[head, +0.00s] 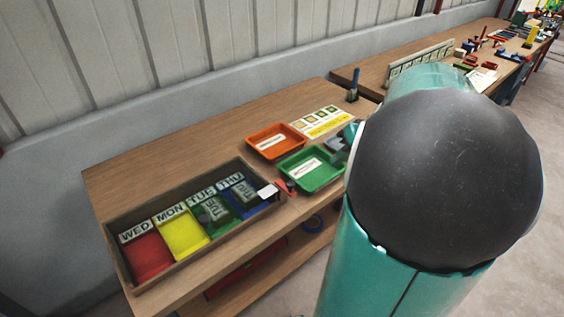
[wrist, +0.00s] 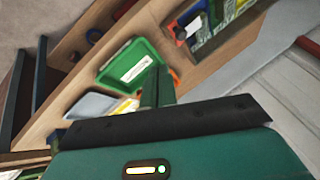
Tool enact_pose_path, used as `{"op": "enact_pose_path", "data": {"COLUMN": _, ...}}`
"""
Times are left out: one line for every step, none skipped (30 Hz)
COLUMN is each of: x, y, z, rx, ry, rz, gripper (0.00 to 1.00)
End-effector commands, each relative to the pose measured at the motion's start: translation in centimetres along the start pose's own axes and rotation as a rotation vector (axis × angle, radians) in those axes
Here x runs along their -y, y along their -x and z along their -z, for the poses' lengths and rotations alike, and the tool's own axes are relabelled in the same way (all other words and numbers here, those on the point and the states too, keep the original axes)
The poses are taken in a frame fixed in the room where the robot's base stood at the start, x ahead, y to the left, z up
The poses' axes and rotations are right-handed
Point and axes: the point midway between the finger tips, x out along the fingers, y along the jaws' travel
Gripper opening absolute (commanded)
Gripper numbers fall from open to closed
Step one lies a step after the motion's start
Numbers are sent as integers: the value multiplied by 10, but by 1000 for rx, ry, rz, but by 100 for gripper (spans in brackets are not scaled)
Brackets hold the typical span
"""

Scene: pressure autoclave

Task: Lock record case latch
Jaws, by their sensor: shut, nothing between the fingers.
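The open wooden record case (head: 190,271) lies on the bench in the head view, with red, yellow, green and blue compartments labelled WED, MON, TUE and THU. Dark labelled blocks lie in the green and blue ones. At its right end are a white tab (head: 268,191) and a small red piece (head: 287,187); I cannot tell which is the latch or its state. The case (wrist: 228,36) is partly in the wrist view, at the top. My gripper (wrist: 158,82) is shut and empty in the wrist view, before the green tray and apart from the case. My arm hides it in the head view.
An orange tray (head: 274,141) and a green tray (head: 311,170) sit right of the case. A grey tray (wrist: 92,105) is beside the green one. A yellow-white card (head: 320,122) lies behind. A lower shelf and another cluttered bench (head: 395,85) also show. Bench space behind the case is clear.

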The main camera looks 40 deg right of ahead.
Motion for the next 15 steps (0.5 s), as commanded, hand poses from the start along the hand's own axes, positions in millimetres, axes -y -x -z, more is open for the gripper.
{"op": "enact_pose_path", "data": {"x": -5, "y": 2, "z": 0, "rx": -8, "ry": -5, "rz": 4, "gripper": 0}}
{"op": "enact_pose_path", "data": {"x": -6, "y": 2, "z": 0, "rx": -10, "ry": -6, "rz": 5, "gripper": 0}}
{"op": "enact_pose_path", "data": {"x": -8, "y": 3, "z": 0, "rx": -13, "ry": -6, "rz": 6, "gripper": 0}}
{"op": "enact_pose_path", "data": {"x": -8, "y": 3, "z": 0, "rx": -14, "ry": -6, "rz": 7, "gripper": 0}}
{"op": "enact_pose_path", "data": {"x": -8, "y": 3, "z": 0, "rx": -15, "ry": -6, "rz": 7, "gripper": 0}}
{"op": "enact_pose_path", "data": {"x": -8, "y": 3, "z": 0, "rx": -14, "ry": -6, "rz": 7, "gripper": 0}}
{"op": "enact_pose_path", "data": {"x": -8, "y": 3, "z": 0, "rx": -14, "ry": -5, "rz": 7, "gripper": 0}}
{"op": "enact_pose_path", "data": {"x": -8, "y": 3, "z": 0, "rx": -14, "ry": -5, "rz": 7, "gripper": 0}}
{"op": "enact_pose_path", "data": {"x": -8, "y": 3, "z": 0, "rx": -14, "ry": -5, "rz": 6, "gripper": 0}}
{"op": "enact_pose_path", "data": {"x": -8, "y": 3, "z": 0, "rx": -14, "ry": -5, "rz": 6, "gripper": 0}}
{"op": "enact_pose_path", "data": {"x": -8, "y": 3, "z": 0, "rx": -14, "ry": -5, "rz": 6, "gripper": 0}}
{"op": "enact_pose_path", "data": {"x": -8, "y": 3, "z": 0, "rx": -14, "ry": -6, "rz": 6, "gripper": 0}}
{"op": "enact_pose_path", "data": {"x": -8, "y": 2, "z": 0, "rx": -14, "ry": -6, "rz": 6, "gripper": 0}}
{"op": "enact_pose_path", "data": {"x": -8, "y": 1, "z": 0, "rx": -13, "ry": -6, "rz": 6, "gripper": 0}}
{"op": "enact_pose_path", "data": {"x": -8, "y": -1, "z": 0, "rx": -13, "ry": -6, "rz": 6, "gripper": 0}}
